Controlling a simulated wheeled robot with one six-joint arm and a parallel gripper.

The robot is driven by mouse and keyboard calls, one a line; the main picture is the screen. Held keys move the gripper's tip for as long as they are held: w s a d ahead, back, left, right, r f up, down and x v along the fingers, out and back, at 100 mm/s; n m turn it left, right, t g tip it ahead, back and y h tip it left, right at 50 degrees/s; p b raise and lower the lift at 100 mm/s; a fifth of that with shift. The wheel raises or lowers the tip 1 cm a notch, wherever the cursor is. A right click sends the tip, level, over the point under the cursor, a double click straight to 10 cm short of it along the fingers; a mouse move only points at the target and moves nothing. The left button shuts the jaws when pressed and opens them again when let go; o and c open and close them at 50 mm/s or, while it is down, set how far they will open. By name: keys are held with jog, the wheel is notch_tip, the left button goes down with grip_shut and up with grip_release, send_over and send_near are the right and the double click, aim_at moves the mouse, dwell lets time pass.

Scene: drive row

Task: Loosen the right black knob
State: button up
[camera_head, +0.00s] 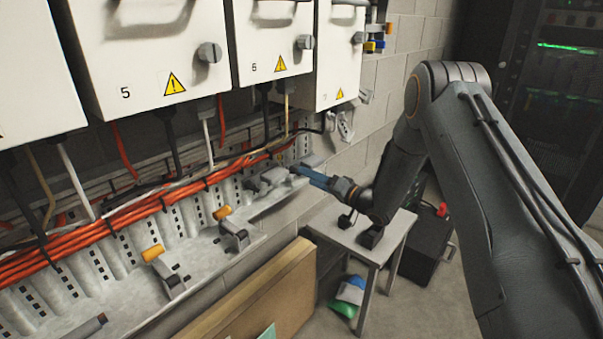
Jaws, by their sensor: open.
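My gripper (308,175) has blue fingers and reaches from the right to the far end of the grey metal tray (205,255). Its tips are close to grey blocks (268,181) on the tray; I cannot tell if they touch. It is open, and I see nothing held in it. No knob is clearly recognisable as the right black knob. Two small black pieces (371,237) sit on the small grey table (398,226), below my arm. They may be knobs, but I cannot tell. The cabinet door knobs (209,53) look grey.
White cabinets (150,50) hang above the tray. Orange cables (140,208) run along the wall below them. Two orange-handled clamps (222,212) stand on the tray. A wooden board (255,300) leans in front. A black case (425,250) stands right of the table.

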aim_at(295, 171)
jog(key=p+x, duration=0.1)
jog(key=x, duration=0.3)
jog(key=shift+w+a, duration=0.2)
jog(key=shift+w, duration=0.05)
jog(key=c, duration=1.1)
